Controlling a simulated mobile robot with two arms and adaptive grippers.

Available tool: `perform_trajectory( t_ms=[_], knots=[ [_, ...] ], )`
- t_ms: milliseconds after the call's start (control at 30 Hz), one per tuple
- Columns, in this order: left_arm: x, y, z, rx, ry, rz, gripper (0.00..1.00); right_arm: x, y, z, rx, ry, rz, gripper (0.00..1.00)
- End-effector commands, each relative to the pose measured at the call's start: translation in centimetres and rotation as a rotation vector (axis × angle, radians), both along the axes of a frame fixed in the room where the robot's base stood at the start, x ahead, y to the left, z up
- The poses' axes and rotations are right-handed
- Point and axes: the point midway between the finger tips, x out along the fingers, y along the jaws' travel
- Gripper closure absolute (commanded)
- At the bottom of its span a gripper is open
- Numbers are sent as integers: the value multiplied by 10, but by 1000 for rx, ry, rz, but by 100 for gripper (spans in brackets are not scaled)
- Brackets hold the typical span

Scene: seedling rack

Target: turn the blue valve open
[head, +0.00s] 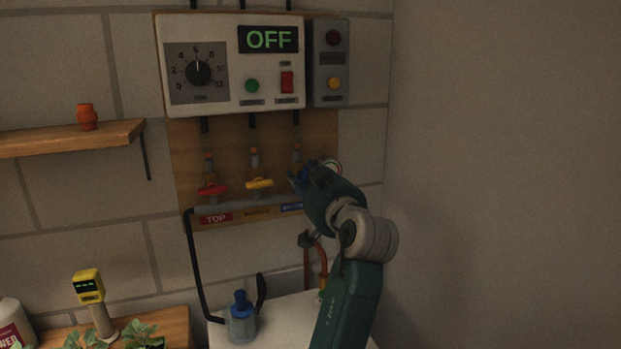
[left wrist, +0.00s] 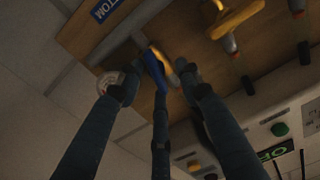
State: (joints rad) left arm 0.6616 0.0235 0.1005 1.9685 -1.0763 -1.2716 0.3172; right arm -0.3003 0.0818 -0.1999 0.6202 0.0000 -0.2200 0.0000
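The blue valve (head: 299,179) is the rightmost of three valves on the wooden board, above a blue label (head: 290,207). In the head view my left gripper (head: 309,177) is at it and covers part of it. In the left wrist view the blue handle (left wrist: 156,69) lies between my dark fingers (left wrist: 158,84), which are spread around it. The middle finger overlaps the handle; I cannot tell whether the fingers press on it. My right gripper is not in view.
A yellow valve (head: 259,183) and a red valve (head: 212,189) sit left of the blue one. A round gauge (head: 334,167) is close on its right. A control box (head: 218,104) reading OFF hangs above. A blue-capped bottle (head: 240,322) stands below.

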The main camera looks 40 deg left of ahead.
Motion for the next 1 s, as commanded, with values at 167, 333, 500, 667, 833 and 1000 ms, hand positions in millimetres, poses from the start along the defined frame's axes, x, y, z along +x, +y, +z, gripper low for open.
perform_trajectory(
  t_ms=[167, 333, 500, 667, 833, 1000],
  knots=[
    [1, 1, -5, -6, 8, 0, 66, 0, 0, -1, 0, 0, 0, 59],
    [1, 0, -7, -9, 10, 1, 66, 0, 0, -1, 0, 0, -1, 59],
    [1, 0, -8, -11, 12, 1, 66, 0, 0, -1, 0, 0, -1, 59],
    [1, 0, -9, -12, 13, 1, 66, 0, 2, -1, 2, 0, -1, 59],
    [-4, -11, -9, -12, 14, 0, 66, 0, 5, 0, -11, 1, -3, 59],
    [-18, -38, -6, -9, 9, -2, 66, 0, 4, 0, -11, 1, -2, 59]
  ],
)
